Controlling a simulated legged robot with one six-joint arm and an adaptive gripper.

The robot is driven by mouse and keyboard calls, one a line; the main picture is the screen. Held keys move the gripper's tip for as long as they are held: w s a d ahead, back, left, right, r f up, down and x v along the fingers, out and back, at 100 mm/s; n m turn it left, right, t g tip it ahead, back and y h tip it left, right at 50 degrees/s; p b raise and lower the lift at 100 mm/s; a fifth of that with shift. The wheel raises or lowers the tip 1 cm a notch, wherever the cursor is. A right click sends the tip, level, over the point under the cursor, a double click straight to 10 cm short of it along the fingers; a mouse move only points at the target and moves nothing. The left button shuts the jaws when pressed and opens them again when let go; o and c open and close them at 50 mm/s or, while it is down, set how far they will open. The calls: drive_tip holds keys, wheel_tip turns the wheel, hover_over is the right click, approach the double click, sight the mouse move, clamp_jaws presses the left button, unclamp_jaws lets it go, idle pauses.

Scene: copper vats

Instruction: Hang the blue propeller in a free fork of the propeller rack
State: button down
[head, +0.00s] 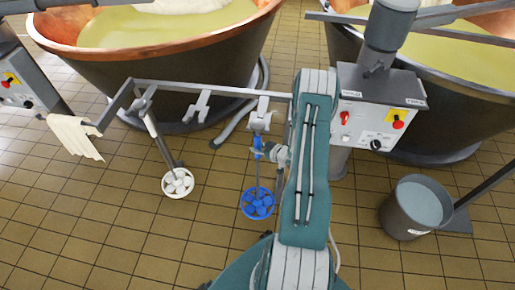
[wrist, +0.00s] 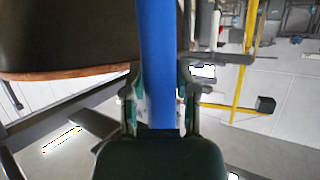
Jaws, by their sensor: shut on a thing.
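The blue propeller (head: 258,204) hangs head-down below the right fork (head: 262,118) of the propeller rack (head: 215,91). My gripper (head: 268,152) is shut on the blue upper part of its shaft. In the wrist view this blue shaft (wrist: 160,70) stands between the two fingers of my gripper (wrist: 160,108). The shaft looks upright. Its top end is close to the right fork, but I cannot tell whether the fork bears it. The middle fork (head: 200,106) is empty. A white propeller (head: 177,182) hangs tilted from the left fork (head: 144,103).
A pale cloth (head: 75,135) hangs at the rack's left end. Copper vats (head: 150,65) stand behind the rack. A control box (head: 370,118) is right of my arm. A grey bucket (head: 415,208) stands on the right. The tiled floor below the rack is clear.

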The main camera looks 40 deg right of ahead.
drive_tip(key=shift+w+d+r, duration=0.1)
drive_tip(key=shift+w+d, duration=1.65)
drive_tip(key=shift+d, duration=0.25)
idle(0.9)
drive_tip(key=shift+w+d+f, duration=0.1)
drive_tip(key=shift+d+f, duration=0.05)
drive_tip(key=shift+f, duration=0.9)
idle(1.5)
